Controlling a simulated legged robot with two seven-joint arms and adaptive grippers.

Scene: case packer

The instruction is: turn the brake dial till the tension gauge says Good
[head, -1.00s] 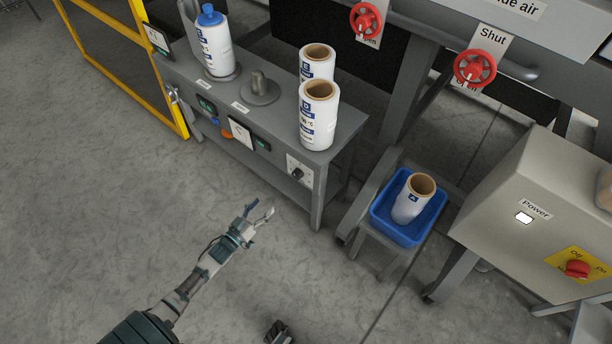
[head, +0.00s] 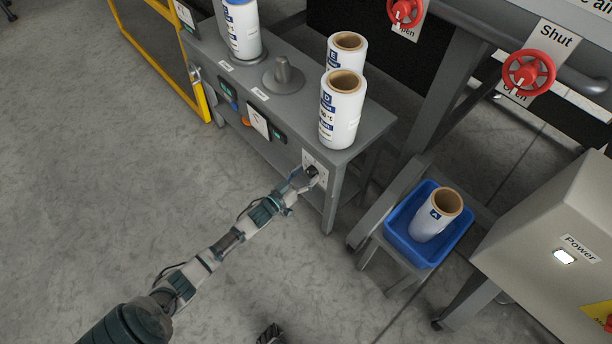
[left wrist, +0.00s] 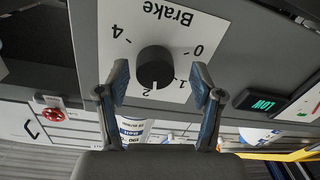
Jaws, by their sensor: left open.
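The black brake dial (left wrist: 155,68) sits on a white plate (left wrist: 180,25) marked Brake, with numbers from 0 to 4, upside down in the left wrist view. A small display (left wrist: 262,103) beside the plate reads LOW in green; in the head view this display (head: 279,136) is next to a white gauge face (head: 258,119) too small to read. My left gripper (head: 305,178) is open, its fingers on both sides of the dial (head: 312,171), with gaps showing.
White film rolls (head: 341,118) stand on the grey bench (head: 366,135) above the dial. A blue bin (head: 398,236) with one roll is to the right. Red valve wheels (head: 529,73) are at upper right. The floor at left is clear.

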